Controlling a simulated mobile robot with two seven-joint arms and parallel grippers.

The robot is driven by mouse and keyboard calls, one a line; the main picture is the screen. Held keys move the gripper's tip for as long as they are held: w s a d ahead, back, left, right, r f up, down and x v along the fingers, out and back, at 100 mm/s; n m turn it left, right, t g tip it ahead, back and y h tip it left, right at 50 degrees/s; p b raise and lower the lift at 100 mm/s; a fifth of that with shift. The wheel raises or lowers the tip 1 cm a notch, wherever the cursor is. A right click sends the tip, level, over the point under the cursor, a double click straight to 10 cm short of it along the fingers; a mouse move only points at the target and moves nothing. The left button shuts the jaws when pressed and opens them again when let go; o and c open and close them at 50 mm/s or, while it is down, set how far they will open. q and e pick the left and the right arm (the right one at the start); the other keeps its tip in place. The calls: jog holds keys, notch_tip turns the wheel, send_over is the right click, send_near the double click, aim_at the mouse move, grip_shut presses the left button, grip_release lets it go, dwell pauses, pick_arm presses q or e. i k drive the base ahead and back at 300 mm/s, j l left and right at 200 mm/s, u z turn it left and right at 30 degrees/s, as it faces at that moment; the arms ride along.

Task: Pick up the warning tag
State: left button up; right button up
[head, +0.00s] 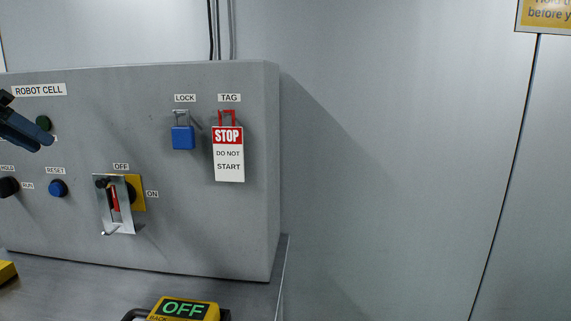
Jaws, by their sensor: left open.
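The warning tag (229,165) is a white card with a red STOP band and the words DO NOT START. It hangs by a red loop under the TAG label, on the right part of the grey ROBOT CELL panel. My left gripper (42,137) shows dark blue at the left edge of the head view, in front of the panel's upper left. It is open and well to the left of the tag, apart from it. My right gripper is not in view.
A blue padlock (183,138) hangs just left of the tag. A switch with a metal bracket (116,205), a blue reset button (58,188) and a black knob (9,187) are lower left. A yellow device reading OFF (184,309) is at the bottom.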

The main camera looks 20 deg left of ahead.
aim_at(227, 141)
jog(key=k+l, duration=0.15)
jog(key=l, duration=0.15)
jog(key=k+l, duration=0.1)
jog(key=l, duration=0.25)
jog(key=k+l, duration=0.15)
jog(key=l, duration=0.15)
jog(key=k+l, duration=0.15)
jog(key=l, duration=0.15)
